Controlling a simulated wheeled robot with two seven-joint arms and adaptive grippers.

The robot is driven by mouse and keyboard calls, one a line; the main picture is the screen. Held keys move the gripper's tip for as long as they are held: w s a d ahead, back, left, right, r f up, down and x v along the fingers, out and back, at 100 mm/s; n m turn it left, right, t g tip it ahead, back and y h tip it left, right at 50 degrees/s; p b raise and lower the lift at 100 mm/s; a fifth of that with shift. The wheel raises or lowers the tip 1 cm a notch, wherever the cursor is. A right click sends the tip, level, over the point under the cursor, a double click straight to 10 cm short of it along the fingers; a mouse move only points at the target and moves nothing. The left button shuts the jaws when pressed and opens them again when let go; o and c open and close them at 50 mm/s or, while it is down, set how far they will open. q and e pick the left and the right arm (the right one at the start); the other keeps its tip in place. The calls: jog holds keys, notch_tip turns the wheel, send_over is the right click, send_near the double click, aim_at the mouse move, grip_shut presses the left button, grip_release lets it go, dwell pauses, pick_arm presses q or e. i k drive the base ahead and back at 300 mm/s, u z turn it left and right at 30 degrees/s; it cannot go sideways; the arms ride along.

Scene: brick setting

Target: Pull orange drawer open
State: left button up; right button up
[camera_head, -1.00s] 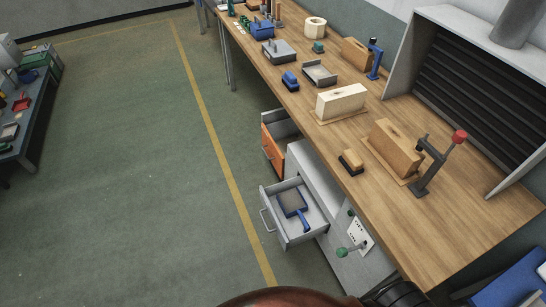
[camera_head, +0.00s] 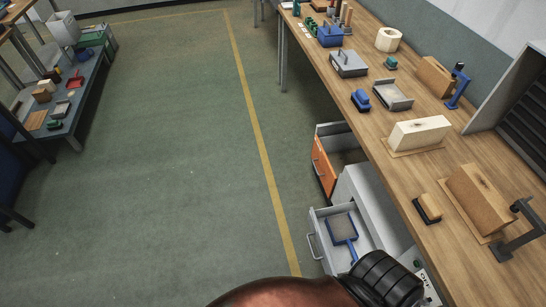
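The orange drawer (camera_head: 322,168) is under the long wooden workbench, right of the picture's middle. Its orange front with a handle stands out past the bench edge, and part of its inside shows, so it is at least partly open. Below it a grey drawer (camera_head: 316,213) is pulled out, with a blue dustpan (camera_head: 341,228) lying in it. Neither of my grippers shows. Only a copper and black part of my own arm is at the bottom edge, covering part of the grey cabinet.
The wooden workbench (camera_head: 377,133) runs along the right and carries wood blocks, a brush (camera_head: 428,209), metal trays and a blue clamp. A low shelf (camera_head: 75,123) with small items stands at the left. The green floor (camera_head: 180,170) between is clear.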

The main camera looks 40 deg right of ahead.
aim_at(330, 155)
jog(key=u, duration=0.15)
jog(key=i, duration=0.95)
jog(key=z, duration=0.9)
jog(key=i, duration=1)
jog(key=z, duration=0.9)
